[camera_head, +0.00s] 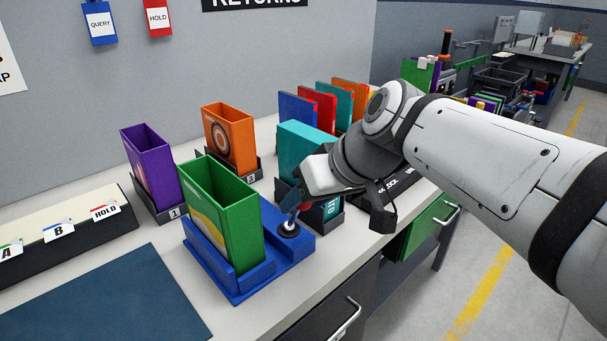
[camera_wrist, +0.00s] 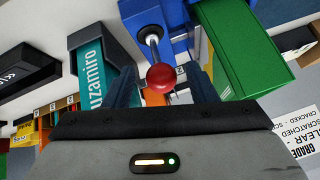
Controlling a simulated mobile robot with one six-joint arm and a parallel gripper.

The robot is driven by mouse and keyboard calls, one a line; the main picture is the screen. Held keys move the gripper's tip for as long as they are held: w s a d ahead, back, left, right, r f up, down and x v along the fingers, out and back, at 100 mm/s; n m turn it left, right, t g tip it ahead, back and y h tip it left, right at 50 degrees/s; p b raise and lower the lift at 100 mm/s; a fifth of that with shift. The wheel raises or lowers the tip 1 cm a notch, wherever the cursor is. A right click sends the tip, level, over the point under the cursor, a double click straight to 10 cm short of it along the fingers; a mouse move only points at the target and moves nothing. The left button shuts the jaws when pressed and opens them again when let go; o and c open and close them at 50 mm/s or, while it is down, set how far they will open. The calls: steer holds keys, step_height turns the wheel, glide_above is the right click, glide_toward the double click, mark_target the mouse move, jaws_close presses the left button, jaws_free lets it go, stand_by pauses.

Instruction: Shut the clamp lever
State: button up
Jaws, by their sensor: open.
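The clamp lever is a metal rod with a red ball knob (camera_wrist: 162,77). It rises from a round dark pivot (camera_head: 289,229) on the blue fixture (camera_head: 236,287), which holds an open green box file (camera_head: 222,210). In the wrist view the knob lies between the two dark fingers of my gripper (camera_wrist: 163,88), which are open and apart on either side of it. Whether a finger touches the knob cannot be told. In the head view my gripper (camera_head: 296,199) is above the pivot, and most of the lever is hidden by it.
A teal box file (camera_head: 303,143) in a dark holder stands close beside my gripper. Purple (camera_head: 150,167) and orange (camera_head: 229,137) files stand behind the fixture. A dark blue mat (camera_head: 105,298) lies at front left. The counter's front edge is close to the fixture.

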step_height(320, 180, up, 10)
steer(key=p, duration=0.2)
stand_by(0.3)
steer(key=s+d+f+m+g+h+p, duration=0.1)
steer(key=s+d+f+m+h+p, duration=0.1)
steer(key=d+p, duration=0.4)
steer(key=s+d+f+m+g+h+p, duration=0.1)
steer(key=s+d+f+m+h+p, duration=0.2)
steer(key=s+d+f+p, duration=0.3)
steer(key=d+p, duration=0.1)
steer(key=p, duration=0.2)
steer(key=shift+s+d+m+h, duration=0.15)
steer(key=shift+m+h, duration=0.15)
steer(key=shift+m, duration=0.1)
